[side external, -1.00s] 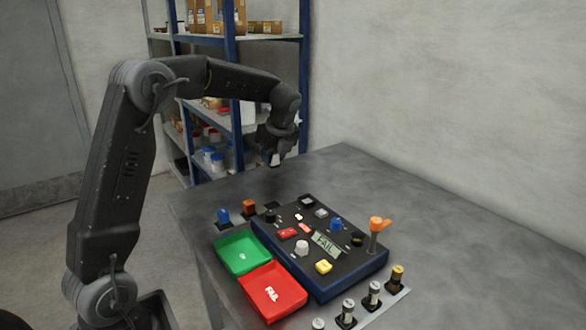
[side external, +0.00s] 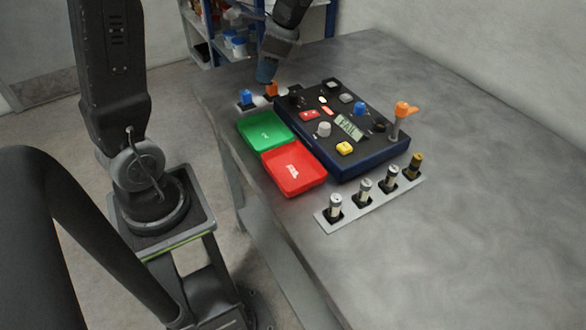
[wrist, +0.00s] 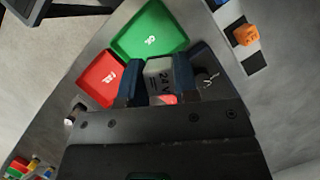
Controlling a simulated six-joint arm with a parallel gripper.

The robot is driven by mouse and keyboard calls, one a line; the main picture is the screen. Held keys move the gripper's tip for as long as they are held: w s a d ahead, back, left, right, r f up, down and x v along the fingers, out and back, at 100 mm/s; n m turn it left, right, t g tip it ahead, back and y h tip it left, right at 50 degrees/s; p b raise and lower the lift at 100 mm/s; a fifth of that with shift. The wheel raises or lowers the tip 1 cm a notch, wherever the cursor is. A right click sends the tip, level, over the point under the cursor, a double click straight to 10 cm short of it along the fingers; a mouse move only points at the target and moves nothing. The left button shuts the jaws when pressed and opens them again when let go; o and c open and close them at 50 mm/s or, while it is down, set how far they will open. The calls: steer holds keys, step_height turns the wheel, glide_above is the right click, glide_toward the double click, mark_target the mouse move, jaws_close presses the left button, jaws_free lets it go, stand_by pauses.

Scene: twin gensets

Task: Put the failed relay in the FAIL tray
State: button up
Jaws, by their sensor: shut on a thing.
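My gripper (wrist: 158,84) is shut on a grey block marked "24 V" (wrist: 160,68), seen in the wrist view between its blue fingers. In the side view my gripper (side external: 267,72) hangs above the table near the orange block, and the held block cannot be made out. The red FAIL tray (side external: 309,180) lies on the table, empty, and shows in the wrist view (wrist: 91,78) beyond the left finger. The tester (side external: 335,110) has a display (side external: 349,127) reading FAIL.
The green OK tray (side external: 257,121) adjoins the red one and is empty. A blue block (side external: 247,97) and an orange block (side external: 271,88) stand behind it. Several cylinders (side external: 365,189) stand in a front strip. An orange-handled lever (side external: 402,112) rises at the tester's right. The table's right is clear.

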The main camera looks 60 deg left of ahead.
steer(key=s+d+f+n+h, duration=0.2)
steer(key=s+d+n, duration=0.3)
steer(key=s+n, duration=0.15)
steer(key=shift+g, duration=0.3)
steer(key=w+d+f, duration=0.1)
steer(key=d+f, duration=0.1)
steer(key=d, duration=0.1)
steer(key=w+d+f, duration=0.1)
steer(key=d+f, duration=0.1)
steer(key=d, duration=0.2)
steer(key=w+d+f, duration=0.2)
steer(key=d, duration=0.1)
steer(key=shift+d+f, duration=0.15)
steer(key=shift+d, duration=0.1)
steer(key=shift+d+f, duration=0.15)
steer(key=shift+f, duration=1.9)
steer(key=shift+f, duration=0.15)
steer(key=o, duration=0.9)
